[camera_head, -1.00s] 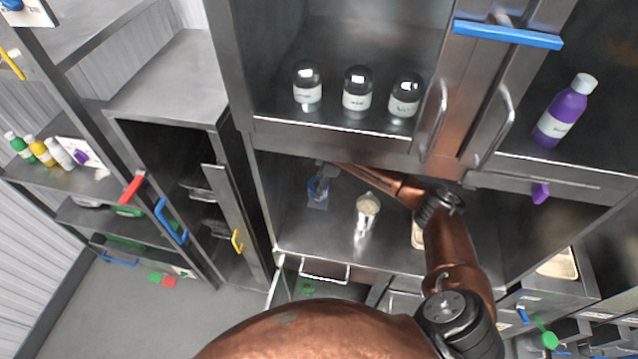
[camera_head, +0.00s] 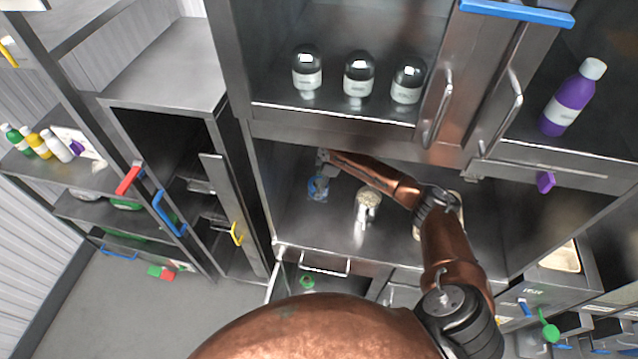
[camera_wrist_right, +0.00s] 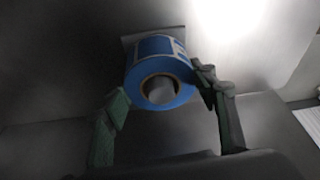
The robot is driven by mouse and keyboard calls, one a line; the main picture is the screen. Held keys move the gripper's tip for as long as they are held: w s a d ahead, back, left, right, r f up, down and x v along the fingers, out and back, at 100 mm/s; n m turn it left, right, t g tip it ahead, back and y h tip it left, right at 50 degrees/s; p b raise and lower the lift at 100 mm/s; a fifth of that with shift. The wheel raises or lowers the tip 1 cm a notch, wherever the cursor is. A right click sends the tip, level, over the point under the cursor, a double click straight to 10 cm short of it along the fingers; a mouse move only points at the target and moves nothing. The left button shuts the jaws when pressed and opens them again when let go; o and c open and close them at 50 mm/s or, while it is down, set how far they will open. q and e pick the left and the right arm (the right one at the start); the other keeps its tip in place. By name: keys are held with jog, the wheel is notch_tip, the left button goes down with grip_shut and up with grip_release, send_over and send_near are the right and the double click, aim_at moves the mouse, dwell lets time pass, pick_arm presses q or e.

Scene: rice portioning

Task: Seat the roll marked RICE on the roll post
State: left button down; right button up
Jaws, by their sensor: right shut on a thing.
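A blue roll (camera_wrist_right: 160,62) with a pale hollow core sits between the fingers of my right gripper (camera_wrist_right: 160,86) in the right wrist view. Its lettering is too small to read. In the head view the roll (camera_head: 318,188) is at the back left of the middle counter, below my right gripper (camera_head: 321,168). My right gripper is shut on the roll. A pale grey plate (camera_wrist_right: 130,42) shows behind the roll; I cannot tell whether it belongs to the roll post. The post itself is not clearly visible. My left gripper is not in view.
A metal container (camera_head: 366,212) with pale grains stands on the counter (camera_head: 305,235), right of the roll. Three domed jars (camera_head: 357,80) stand on the shelf above. A purple bottle (camera_head: 573,97) is at the upper right. An open drawer (camera_head: 324,265) lies below the counter.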

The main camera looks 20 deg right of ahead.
jog(key=o, duration=1.3)
jog(key=v, duration=1.2)
jog(key=shift+w+r, duration=0.1)
